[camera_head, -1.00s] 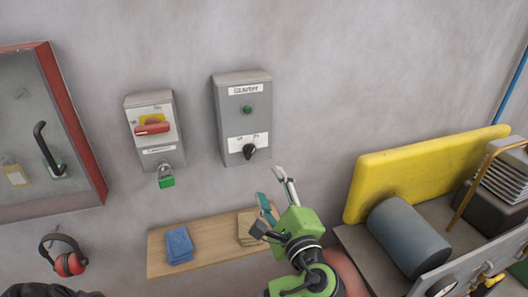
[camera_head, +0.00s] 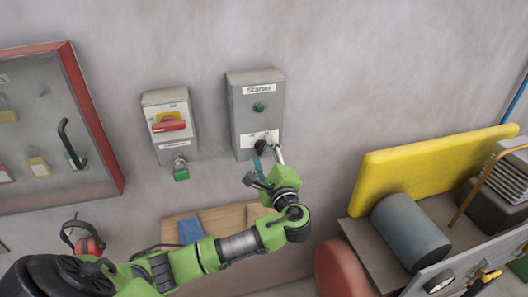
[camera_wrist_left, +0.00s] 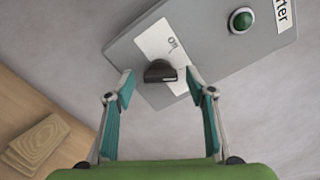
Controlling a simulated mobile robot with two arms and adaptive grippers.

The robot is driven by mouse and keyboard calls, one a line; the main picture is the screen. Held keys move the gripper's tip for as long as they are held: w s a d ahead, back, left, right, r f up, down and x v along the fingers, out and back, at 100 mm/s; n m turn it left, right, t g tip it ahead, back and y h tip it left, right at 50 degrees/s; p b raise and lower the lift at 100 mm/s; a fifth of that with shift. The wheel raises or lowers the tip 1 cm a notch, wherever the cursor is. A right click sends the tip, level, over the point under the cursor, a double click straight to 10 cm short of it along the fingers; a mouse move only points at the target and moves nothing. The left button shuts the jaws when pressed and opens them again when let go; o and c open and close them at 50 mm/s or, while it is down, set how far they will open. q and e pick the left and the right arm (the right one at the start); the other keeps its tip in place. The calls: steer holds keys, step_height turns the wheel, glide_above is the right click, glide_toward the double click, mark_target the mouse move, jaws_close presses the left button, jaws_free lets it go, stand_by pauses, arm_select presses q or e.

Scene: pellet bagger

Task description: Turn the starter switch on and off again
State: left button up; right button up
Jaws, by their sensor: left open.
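The starter box (camera_head: 256,120) is a grey wall box with a "Starter" label, a green button (camera_head: 259,107) and a black rotary switch (camera_head: 261,147) on a white plate. In the left wrist view the black knob (camera_wrist_left: 160,71) sits between the fingertips of my left gripper (camera_wrist_left: 158,80). The fingers are open, one on each side, and appear apart from the knob. In the head view my left gripper (camera_head: 269,155) is at the lower part of the box and partly covers the switch plate. My right gripper is not in view.
Left of the starter is an isolator box (camera_head: 171,125) with a red handle and a green padlock (camera_head: 181,173). A wooden shelf (camera_head: 215,221) with a blue cloth is below.

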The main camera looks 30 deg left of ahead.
arm_select(q)
steer(key=c, duration=1.1)
steer(key=shift+f, duration=0.1)
steer(key=shift+f+n+b, duration=0.1)
steer(key=shift+n+b, duration=5.9)
steer(key=shift+b, duration=1.15)
